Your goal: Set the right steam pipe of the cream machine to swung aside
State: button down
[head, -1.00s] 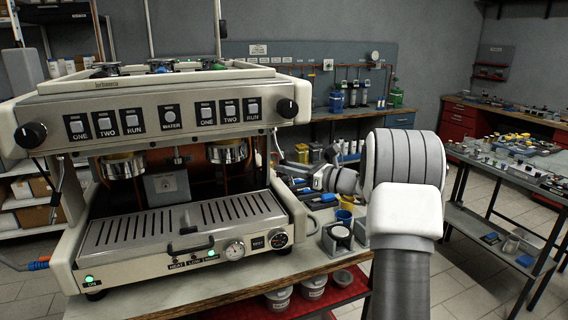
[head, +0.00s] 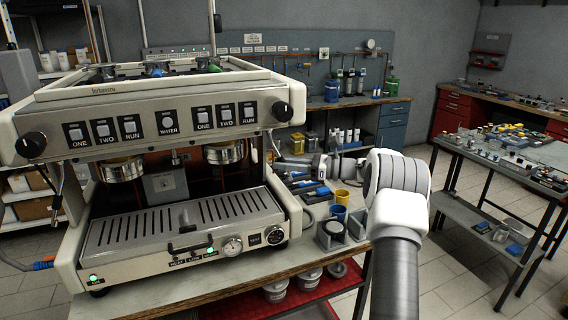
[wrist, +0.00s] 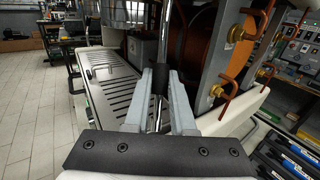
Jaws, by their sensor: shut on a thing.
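The cream machine (head: 120,108) stands on a bench at the left of the head view. Its right steam pipe is a thin chrome rod (wrist: 164,45) with a black sleeve, running up and down in the middle of the wrist view. My gripper (wrist: 160,78) is shut on this pipe at the black sleeve, one grey finger on each side. In the head view my gripper (head: 281,163) is beside the machine's right side, at the pipe.
The drip tray (wrist: 112,84) lies left of the pipe in the wrist view. Copper hooks and a grey plate stand close on the right. A yellow cup (head: 342,197) and a grey box (head: 331,235) are on the bench below my arm.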

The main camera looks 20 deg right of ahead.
jog(key=shift+r, duration=0.1)
jog(key=c, duration=0.8)
grip_release()
jog(key=shift+o, duration=0.2)
jog(key=shift+d, duration=0.1)
jog(key=b+v, duration=0.1)
jog(key=v, duration=1.6)
jog(key=shift+s+b, duration=0.2)
jog(key=shift+b, duration=0.1)
